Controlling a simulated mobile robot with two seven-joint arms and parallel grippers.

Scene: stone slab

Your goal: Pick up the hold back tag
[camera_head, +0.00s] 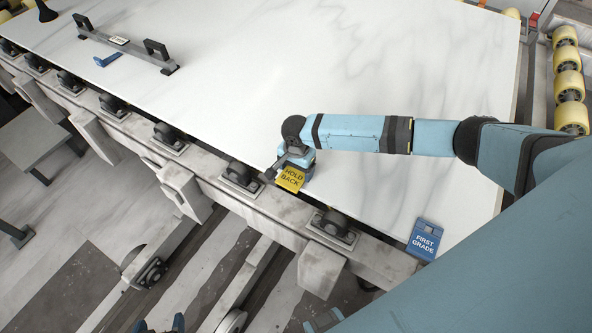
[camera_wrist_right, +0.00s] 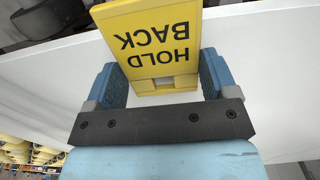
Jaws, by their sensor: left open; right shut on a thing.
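The yellow hold back tag (camera_head: 291,179) is at the near edge of the white stone slab (camera_head: 340,60), with its black lettering facing up. My right gripper (camera_head: 287,165) is shut on it from the slab side. In the right wrist view the tag (camera_wrist_right: 158,42) sits between the two blue fingers, its lettering upside down. Whether the tag touches the slab I cannot tell. My left gripper (camera_head: 161,325) is open and empty at the bottom edge of the head view, mostly cut off.
A blue first grade tag (camera_head: 425,239) lies at the slab's right near corner. A dark two-handled bar (camera_head: 125,44) and a small blue piece (camera_head: 107,59) lie at the far left. Black rollers (camera_head: 241,174) line the rail along the slab. The slab's middle is clear.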

